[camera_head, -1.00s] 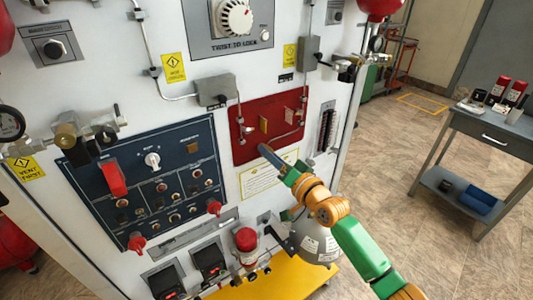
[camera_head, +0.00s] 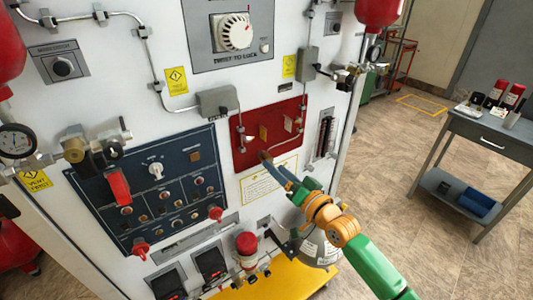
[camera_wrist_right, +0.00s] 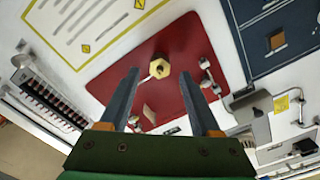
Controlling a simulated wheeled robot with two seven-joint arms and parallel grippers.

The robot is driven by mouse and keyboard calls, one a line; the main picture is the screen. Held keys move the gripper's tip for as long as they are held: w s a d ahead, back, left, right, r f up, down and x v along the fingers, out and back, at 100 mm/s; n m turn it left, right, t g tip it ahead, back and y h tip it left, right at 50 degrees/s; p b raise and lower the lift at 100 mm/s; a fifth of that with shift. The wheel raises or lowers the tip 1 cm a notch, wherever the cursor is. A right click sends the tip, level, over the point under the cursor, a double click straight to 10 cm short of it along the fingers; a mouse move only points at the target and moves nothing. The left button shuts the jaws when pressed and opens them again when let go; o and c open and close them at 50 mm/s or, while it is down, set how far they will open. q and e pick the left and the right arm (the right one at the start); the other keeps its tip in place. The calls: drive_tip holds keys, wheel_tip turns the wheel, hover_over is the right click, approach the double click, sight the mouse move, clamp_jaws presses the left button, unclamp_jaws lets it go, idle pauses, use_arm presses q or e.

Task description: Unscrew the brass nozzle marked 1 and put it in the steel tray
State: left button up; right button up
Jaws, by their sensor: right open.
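A brass hex nozzle (camera_wrist_right: 158,68) sticks out of the red panel (camera_wrist_right: 190,35). In the right wrist view it lies just past and between the tips of my right gripper (camera_wrist_right: 158,78), with no clear contact. My right gripper is open and empty. In the head view the right gripper (camera_head: 267,158) is at the lower edge of the red panel (camera_head: 287,113), with a small brownish spot at its tips. No number on the nozzle is readable. I cannot make out a steel tray for certain. My left gripper is not in view.
Small metal fittings and thin pipes sit close beside the nozzle on the panel. A blue control panel (camera_head: 110,205) with red levers is to the left. A grey side table (camera_head: 495,135) holding several items stands at the right, with open floor before it.

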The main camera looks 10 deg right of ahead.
drive_tip(key=m, duration=0.3)
drive_tip(key=shift+s+m, duration=0.15)
drive_tip(key=shift+m, duration=0.15)
drive_tip(key=m+p, duration=0.1)
drive_tip(key=m, duration=0.5)
drive_tip(key=shift+d+m, duration=0.1)
drive_tip(key=shift+m, duration=0.3)
drive_tip(key=m, duration=0.3)
drive_tip(key=shift+p, duration=0.4)
